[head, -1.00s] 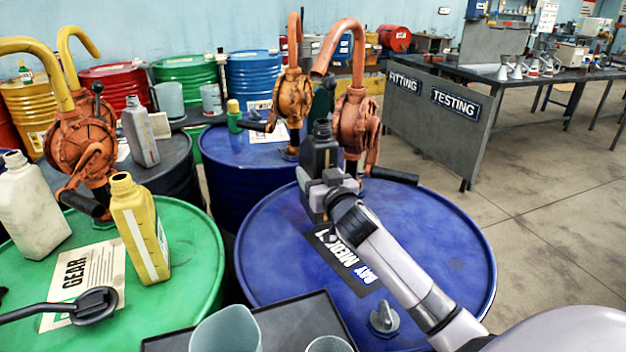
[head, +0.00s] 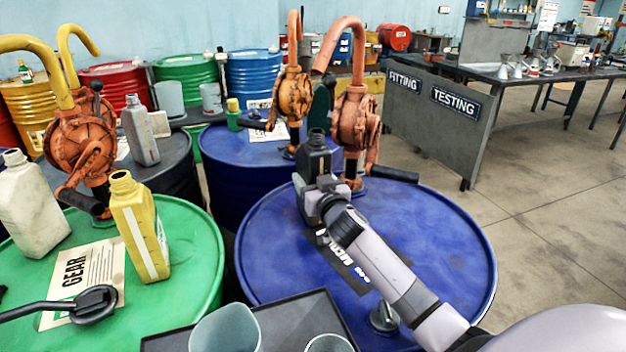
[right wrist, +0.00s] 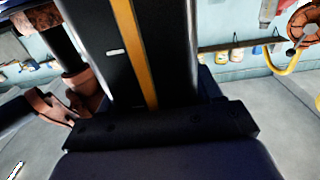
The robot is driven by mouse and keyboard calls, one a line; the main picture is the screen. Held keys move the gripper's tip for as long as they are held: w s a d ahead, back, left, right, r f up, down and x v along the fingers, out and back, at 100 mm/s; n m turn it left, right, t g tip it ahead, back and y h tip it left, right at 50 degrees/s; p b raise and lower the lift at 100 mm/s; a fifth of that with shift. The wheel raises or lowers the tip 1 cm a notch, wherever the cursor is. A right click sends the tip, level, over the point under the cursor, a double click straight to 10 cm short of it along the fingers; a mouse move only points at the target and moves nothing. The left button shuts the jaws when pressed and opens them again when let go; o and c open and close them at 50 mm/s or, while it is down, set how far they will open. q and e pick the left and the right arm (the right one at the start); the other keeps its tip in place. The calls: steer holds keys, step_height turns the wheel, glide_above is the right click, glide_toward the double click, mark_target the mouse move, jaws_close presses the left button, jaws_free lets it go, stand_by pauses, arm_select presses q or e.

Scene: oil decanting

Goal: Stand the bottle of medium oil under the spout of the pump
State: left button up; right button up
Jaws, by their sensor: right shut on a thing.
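A dark grey bottle (head: 315,160) with an open neck is held upright over the far-left part of the blue drum (head: 430,240). In the right wrist view the dark bottle (right wrist: 125,60) shows an orange stripe. My right gripper (head: 318,188) is shut on the bottle. The orange pump (head: 354,125) stands just behind and right of it. The tip of its curved spout (head: 345,30) is above the bottle's neck in the picture, with a gap between. The bottle's base is hidden by my gripper, so I cannot tell whether it touches the drum. My left gripper is out of view.
A yellow bottle (head: 140,225) and a cream bottle (head: 28,210) stand on the green drum (head: 190,255) at left. A second orange pump (head: 294,98) stands behind. A dark tray (head: 290,315) with containers is in front. The blue drum's right side is clear.

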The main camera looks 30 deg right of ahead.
steer(key=o, duration=1.2)
steer(key=shift+f, duration=0.1)
steer(key=o, duration=0.3)
steer(key=shift+o, duration=0.2)
steer(key=v, duration=1.2)
